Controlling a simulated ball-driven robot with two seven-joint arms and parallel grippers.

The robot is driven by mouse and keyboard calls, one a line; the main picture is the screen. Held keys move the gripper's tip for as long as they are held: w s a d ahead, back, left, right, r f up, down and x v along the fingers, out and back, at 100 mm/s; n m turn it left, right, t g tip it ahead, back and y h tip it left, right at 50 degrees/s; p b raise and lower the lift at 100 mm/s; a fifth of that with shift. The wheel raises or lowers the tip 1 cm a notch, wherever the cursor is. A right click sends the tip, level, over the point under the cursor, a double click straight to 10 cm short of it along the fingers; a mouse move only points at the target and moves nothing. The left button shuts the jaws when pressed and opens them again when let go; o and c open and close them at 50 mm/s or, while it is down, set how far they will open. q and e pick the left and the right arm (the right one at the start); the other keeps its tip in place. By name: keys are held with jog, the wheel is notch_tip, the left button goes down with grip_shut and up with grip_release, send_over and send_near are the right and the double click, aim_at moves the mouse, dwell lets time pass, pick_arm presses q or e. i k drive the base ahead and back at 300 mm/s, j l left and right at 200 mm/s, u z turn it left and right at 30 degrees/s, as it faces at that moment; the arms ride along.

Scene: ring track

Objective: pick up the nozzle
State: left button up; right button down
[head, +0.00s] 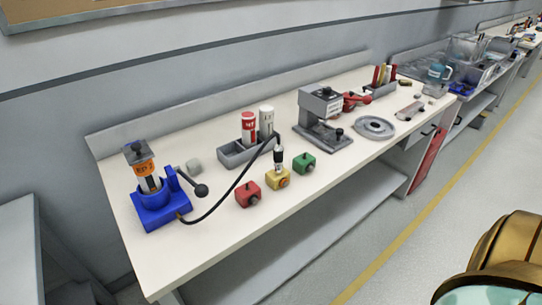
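The nozzle (279,158), a small black and silver piece, stands upright at the yellow block (278,180) on the white bench. A black hose (222,197) arches from the nozzle's top down to the blue hand pump (160,208) at the bench's left end. The pump carries a clear cylinder with an orange label and a black-knobbed lever. I cannot tell how deep the nozzle sits in the block. Neither of my grippers is in view.
A red block (248,194) and a green block (304,163) flank the yellow one. Behind stands a grey tray (238,156) with red and white bottles. A grey press (322,117) and round grey dish (375,127) are farther right. Floor in front is clear.

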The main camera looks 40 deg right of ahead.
aim_at(279, 150)
jog(key=k+j+z, duration=0.1)
jog(key=z, duration=1.05)
